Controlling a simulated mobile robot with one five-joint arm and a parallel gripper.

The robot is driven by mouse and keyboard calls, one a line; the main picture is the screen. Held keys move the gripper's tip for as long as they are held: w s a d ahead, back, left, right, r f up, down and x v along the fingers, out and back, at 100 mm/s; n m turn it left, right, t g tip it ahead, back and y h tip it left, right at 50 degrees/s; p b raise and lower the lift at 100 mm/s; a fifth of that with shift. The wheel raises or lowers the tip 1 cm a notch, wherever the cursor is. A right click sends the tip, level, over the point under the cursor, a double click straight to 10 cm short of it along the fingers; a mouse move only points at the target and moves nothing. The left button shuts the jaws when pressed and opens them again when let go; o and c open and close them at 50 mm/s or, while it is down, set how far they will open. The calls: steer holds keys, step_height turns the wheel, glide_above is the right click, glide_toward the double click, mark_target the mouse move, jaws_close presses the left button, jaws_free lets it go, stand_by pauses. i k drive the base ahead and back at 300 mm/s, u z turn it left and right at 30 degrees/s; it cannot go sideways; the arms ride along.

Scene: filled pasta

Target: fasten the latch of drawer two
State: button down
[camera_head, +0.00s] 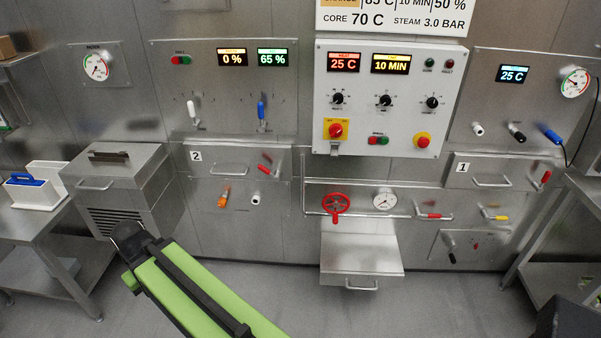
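Drawer two (226,160) is a steel front in the back wall, left of centre, with a white "2" label (196,156) at its upper left. It looks shut, flush with the panel around it. A bar handle (228,172) sits low on its front. A small red-handled latch (265,168) is at its right edge, with its handle slanting down to the right. Whether the latch is engaged cannot be told at this size. My green and black arm crosses the bottom left, well below and apart from the drawer. I cannot make out my gripper.
A steel machine (117,186) and a side table (35,222) stand at the left. A steel box with a handle (361,250) juts out below the red valve wheel (335,204). Drawer one (490,169) is at the right, near another table (590,190). Open floor lies before the wall.

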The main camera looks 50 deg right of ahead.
mark_target(276, 177)
steer(key=u, duration=4.85)
steer(key=i, duration=0.15)
steer(key=z, duration=2.35)
steer(key=k, duration=1)
steer(key=z, duration=1.25)
steer(key=i, duration=0.5)
steer(key=u, duration=0.3)
